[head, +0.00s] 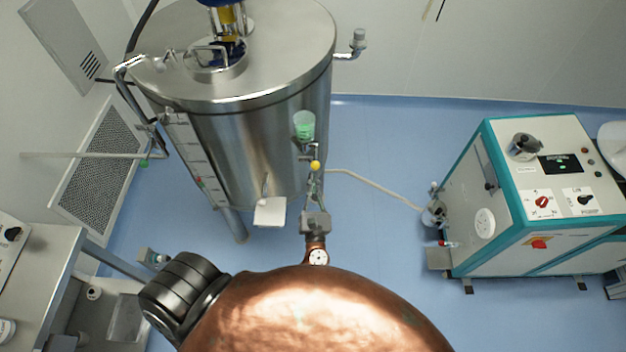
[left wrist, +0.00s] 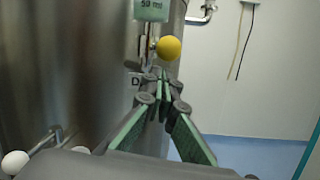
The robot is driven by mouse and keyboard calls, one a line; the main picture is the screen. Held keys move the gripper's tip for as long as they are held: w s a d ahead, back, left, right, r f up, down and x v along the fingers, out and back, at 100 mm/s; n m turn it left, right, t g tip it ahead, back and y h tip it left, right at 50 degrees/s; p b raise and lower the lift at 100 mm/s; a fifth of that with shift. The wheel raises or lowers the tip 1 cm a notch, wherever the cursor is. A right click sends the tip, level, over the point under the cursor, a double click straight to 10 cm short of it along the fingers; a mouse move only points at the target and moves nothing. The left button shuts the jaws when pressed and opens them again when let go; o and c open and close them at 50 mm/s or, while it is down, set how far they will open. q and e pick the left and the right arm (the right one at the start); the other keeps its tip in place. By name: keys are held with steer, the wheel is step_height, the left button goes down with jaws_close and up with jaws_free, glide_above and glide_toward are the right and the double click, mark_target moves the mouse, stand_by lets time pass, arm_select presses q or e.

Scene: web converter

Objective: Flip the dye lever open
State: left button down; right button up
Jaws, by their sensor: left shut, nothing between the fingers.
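The dye lever shows as a yellow ball knob (head: 315,165) on the front right of the steel tank, just below a green dye cup (head: 304,125). My left gripper (head: 314,182) is just below the knob, with its fingers pointing at it. In the left wrist view the fingertips (left wrist: 163,76) are together with nothing between them. The yellow knob (left wrist: 168,48) appears just above the tips there, and I cannot tell whether they touch it. The cup marked 50 ml (left wrist: 152,10) is cut by the top edge. The lever's stem is mostly hidden. My right gripper is out of view.
The steel tank (head: 262,140) stands close behind the lever. A small white plate (head: 270,211) is left of my gripper. A teal-edged machine (head: 550,190) stands at the right, with a hose (head: 375,184) running towards the tank. Blue floor lies between them.

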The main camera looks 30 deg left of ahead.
arm_select(q)
steer(key=s+d+r+p, duration=0.2)
steer(key=s+d, duration=0.2)
steer(key=s, duration=0.3)
steer(key=shift+s+d, duration=0.3)
steer(key=shift+s, duration=0.05)
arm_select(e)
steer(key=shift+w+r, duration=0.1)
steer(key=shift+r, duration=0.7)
